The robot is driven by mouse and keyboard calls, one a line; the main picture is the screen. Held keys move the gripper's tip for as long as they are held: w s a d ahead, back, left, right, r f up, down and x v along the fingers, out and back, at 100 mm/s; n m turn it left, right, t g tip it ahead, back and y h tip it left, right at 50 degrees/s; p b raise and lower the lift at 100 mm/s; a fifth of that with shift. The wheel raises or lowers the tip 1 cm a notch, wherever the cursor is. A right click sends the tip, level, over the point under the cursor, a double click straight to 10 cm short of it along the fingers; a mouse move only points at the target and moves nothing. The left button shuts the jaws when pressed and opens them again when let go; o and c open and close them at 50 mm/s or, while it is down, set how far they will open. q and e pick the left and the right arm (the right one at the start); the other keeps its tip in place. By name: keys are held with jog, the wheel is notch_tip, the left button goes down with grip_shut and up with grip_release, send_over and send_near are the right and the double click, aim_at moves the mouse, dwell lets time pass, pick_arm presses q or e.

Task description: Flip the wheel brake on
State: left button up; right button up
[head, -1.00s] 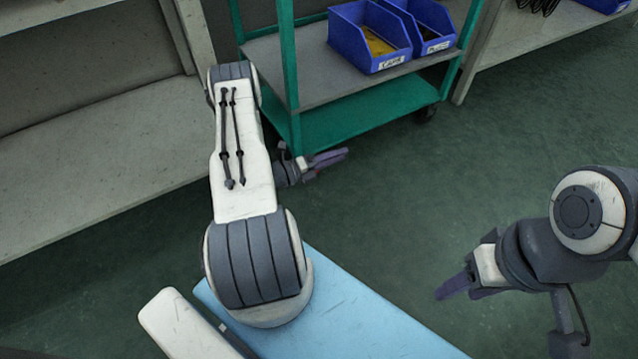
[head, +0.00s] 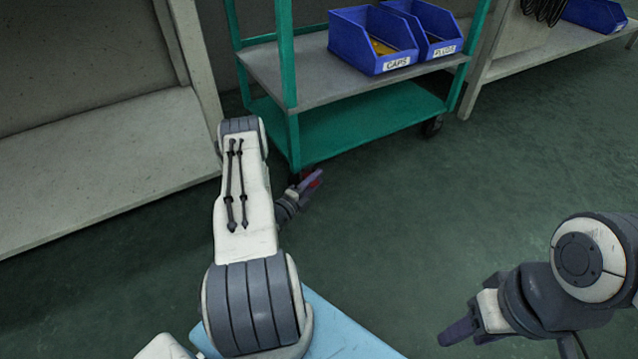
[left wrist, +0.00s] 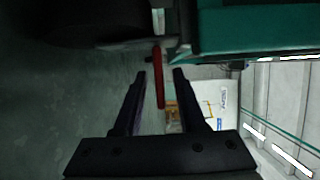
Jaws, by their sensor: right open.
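The wheel brake appears as a thin red lever (left wrist: 158,78) under the teal cart (head: 350,128). In the left wrist view it lies in line with the gap between my left gripper's fingers (left wrist: 160,74). Those fingers are apart; I cannot tell whether the lever is inside the gap or just beyond it. A dark round shape (left wrist: 95,18), likely the wheel, is at the upper left there. In the head view a bit of red (head: 313,180) shows at my left gripper (head: 310,190), by the cart's near corner. My right gripper (head: 458,332) is open and empty at lower right.
Blue bins for caps (head: 372,45) and plugs (head: 430,30) stand on the cart's grey upper shelf (head: 300,75). A caster (head: 431,127) shows at its right corner. Pale shelving (head: 100,160) stands at left. Green floor (head: 480,190) is clear at right.

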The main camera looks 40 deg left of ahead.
pick_arm(q)
jog(key=shift+w, duration=0.9)
grip_shut()
jog(key=shift+f+m, duration=0.1)
jog(key=shift+m, duration=0.4)
jog(key=m, duration=0.1)
jog(key=f+m+t, duration=0.1)
jog(key=shift+m, duration=0.3)
jog(key=shift+a+f+m+t+h, duration=0.15)
jog(key=shift+m+t+h, duration=0.4)
jog(key=shift+m, duration=0.65)
